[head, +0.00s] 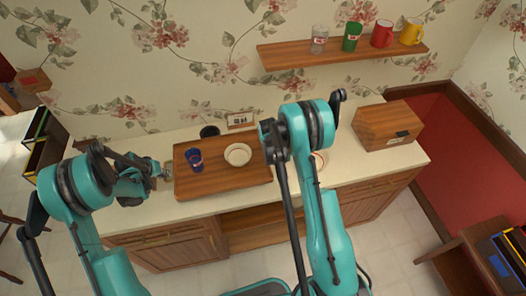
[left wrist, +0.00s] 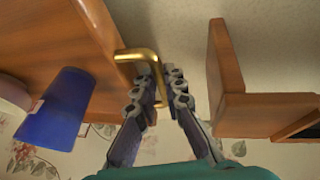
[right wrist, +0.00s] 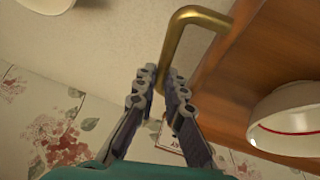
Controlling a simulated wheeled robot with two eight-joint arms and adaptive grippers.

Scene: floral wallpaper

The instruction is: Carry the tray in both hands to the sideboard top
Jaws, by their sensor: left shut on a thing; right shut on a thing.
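The wooden tray (head: 215,185) is over the pale sideboard top (head: 340,170); I cannot tell whether it touches it. A blue cup (head: 195,160) and a white bowl (head: 238,154) stand upright on it. My left gripper (head: 163,172) is at the tray's left end, its fingers (left wrist: 160,85) shut on a brass handle (left wrist: 138,55). My right gripper is hidden behind its arm in the head view. In the right wrist view, my right gripper (right wrist: 160,85) is shut on the other brass handle (right wrist: 190,18), with the bowl (right wrist: 285,125) nearby.
A wooden box (head: 388,125) stands on the right of the sideboard top. A round dish (head: 318,160) lies right of the tray. A dark cup (head: 209,132) and a small sign (head: 240,120) are behind it. A wall shelf (head: 340,48) above holds several mugs and cups.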

